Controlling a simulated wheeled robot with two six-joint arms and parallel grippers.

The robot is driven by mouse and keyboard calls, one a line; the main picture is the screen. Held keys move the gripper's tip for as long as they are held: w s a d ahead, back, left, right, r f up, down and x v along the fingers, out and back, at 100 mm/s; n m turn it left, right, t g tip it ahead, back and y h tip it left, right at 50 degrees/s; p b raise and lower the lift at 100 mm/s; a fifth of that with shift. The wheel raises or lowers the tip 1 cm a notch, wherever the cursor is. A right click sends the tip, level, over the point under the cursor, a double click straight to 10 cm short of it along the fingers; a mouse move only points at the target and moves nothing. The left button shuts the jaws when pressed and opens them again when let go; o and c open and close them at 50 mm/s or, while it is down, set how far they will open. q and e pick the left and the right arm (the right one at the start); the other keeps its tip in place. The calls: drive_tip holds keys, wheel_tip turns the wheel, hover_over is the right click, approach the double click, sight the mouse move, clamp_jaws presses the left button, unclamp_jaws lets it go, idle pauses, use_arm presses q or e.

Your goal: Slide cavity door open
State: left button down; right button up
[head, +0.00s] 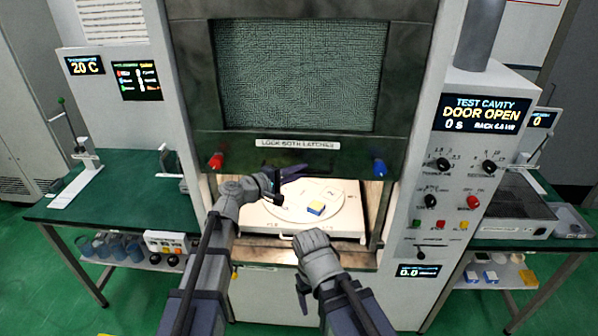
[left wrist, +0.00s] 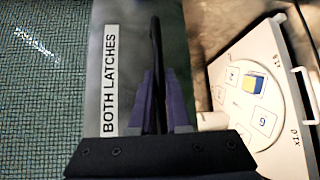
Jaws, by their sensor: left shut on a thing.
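The cavity door (head: 295,75), with a green mesh window, is raised, and the cavity below it is partly open. Its lower strip bears a "LOCK BOTH LATCHES" label (head: 298,144), between a red latch knob (head: 216,161) and a blue one (head: 379,167). My left gripper (head: 290,172) is at the door's lower edge. In the left wrist view its fingers (left wrist: 156,95) are shut on a thin dark bar, the door handle (left wrist: 156,45), beside the label. My right gripper (head: 304,291) hangs low in front of the cavity; its fingers are mostly hidden by its wrist.
Inside the cavity a white tray (head: 262,222) carries a round turntable (head: 300,193) with a blue and yellow block (head: 316,208). The panel display (head: 482,112) reads "DOOR OPEN". Green benches (head: 110,220) stand either side.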

use_arm(q)
drive_tip(key=c, duration=0.9)
unclamp_jaws()
drive_tip(key=shift+p+v, duration=0.55)
drive_tip(key=shift+v, duration=3.4)
